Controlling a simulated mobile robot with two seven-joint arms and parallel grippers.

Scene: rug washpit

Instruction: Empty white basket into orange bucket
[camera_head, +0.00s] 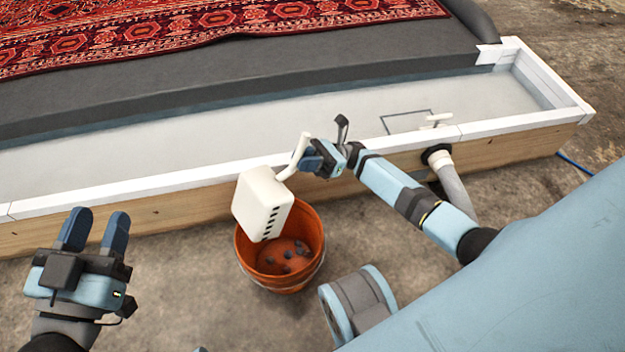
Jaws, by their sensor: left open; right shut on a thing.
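The white basket (258,204) is tilted over the back left of the orange bucket (279,278), and its slotted side shows. My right gripper (303,160) is shut on the basket's white handle (296,156), above and behind the bucket. The bucket stands upright on the floor. Several small dark lumps (286,262) lie inside it. The inside of the basket is hidden, so I cannot tell what is in it. My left gripper (94,232) is open and empty, to the left of the bucket, with its fingers pointing away from me.
A wash pit with a white rim (160,180) and wooden side (150,208) runs behind the bucket. A red patterned rug (200,28) lies on a dark grey surface in it. A grey drain pipe (452,182) leaves the pit at the right. The concrete floor (180,290) left of the bucket is clear.

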